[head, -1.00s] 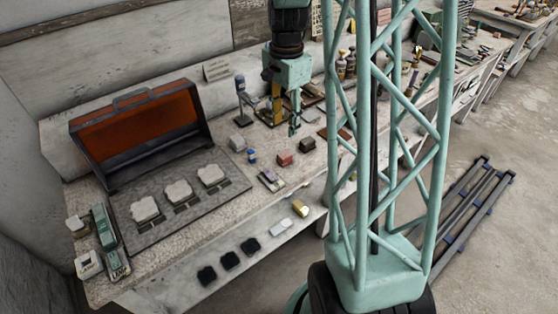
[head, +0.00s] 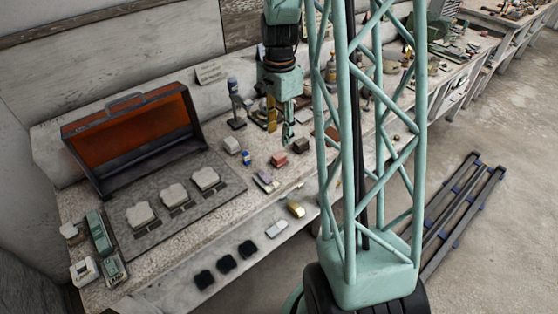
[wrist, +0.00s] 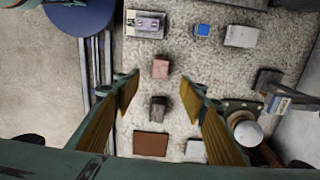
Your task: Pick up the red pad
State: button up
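The red pad (head: 279,159) is a small, dull red block lying on the speckled bench top. In the wrist view the red pad (wrist: 160,67) shows as a pinkish-red block just past the fingertips, roughly centred between them. My gripper (head: 289,143) hangs above the bench, close to the pad in the head view. In the wrist view my gripper (wrist: 160,77) is open, with its two yellow-faced fingers wide apart and nothing held. I cannot tell the exact height of the fingertips above the pad.
A dark grey-brown block (wrist: 158,108) sits close to the red pad, between the fingers in the wrist view. A flat brown plate (wrist: 151,144), a blue block (wrist: 202,30) and a pale block (wrist: 241,36) lie around. A dark stand (wrist: 236,107) is near the right finger.

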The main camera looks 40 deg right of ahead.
send_over(279, 155)
jog(key=shift+s+f+b, duration=0.1)
jog(key=shift+f+b, duration=0.3)
jog(key=shift+f, duration=2.75)
jog(key=shift+f+b, duration=0.45)
jog(key=shift+f, duration=2.15)
jog(key=shift+c, duration=0.2)
jog(key=c, duration=0.9)
